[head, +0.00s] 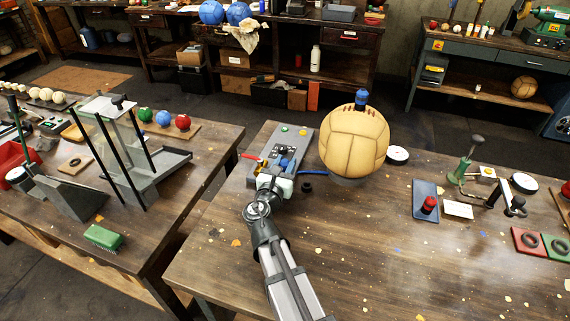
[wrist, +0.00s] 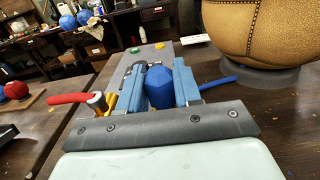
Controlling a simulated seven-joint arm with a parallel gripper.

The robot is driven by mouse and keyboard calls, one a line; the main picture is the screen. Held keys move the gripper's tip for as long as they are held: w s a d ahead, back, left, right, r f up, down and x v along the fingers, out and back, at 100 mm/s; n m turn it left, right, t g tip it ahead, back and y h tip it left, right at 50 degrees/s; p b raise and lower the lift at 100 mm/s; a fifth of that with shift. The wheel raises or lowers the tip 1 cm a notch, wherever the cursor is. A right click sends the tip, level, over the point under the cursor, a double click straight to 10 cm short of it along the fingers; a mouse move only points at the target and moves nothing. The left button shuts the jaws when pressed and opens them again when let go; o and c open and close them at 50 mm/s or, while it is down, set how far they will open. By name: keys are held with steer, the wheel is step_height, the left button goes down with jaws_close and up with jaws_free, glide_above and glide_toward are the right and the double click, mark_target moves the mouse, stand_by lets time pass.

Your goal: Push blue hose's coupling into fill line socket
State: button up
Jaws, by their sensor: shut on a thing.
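My gripper (wrist: 158,90) is at the grey fill panel (head: 268,148) on the table, with its two blue fingers on either side of a blue coupling. The blue coupling (wrist: 159,87) sits between the fingers, and they are shut on it. The blue hose (wrist: 218,82) shows to the right, running towards the ball; it also shows in the head view (head: 313,172). The fill line socket is hidden behind the coupling and fingers, so I cannot tell whether the coupling is in it.
A red-handled valve (wrist: 75,98) is close left of my fingers. A black cap (head: 307,187) lies nearby. The table's front middle is clear.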

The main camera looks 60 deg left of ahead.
steer(key=shift+f, duration=0.3)
steer(key=o, duration=1.1)
steer(key=shift+c, duration=0.2)
steer(key=v, duration=1.4)
steer(key=shift+r, duration=0.1)
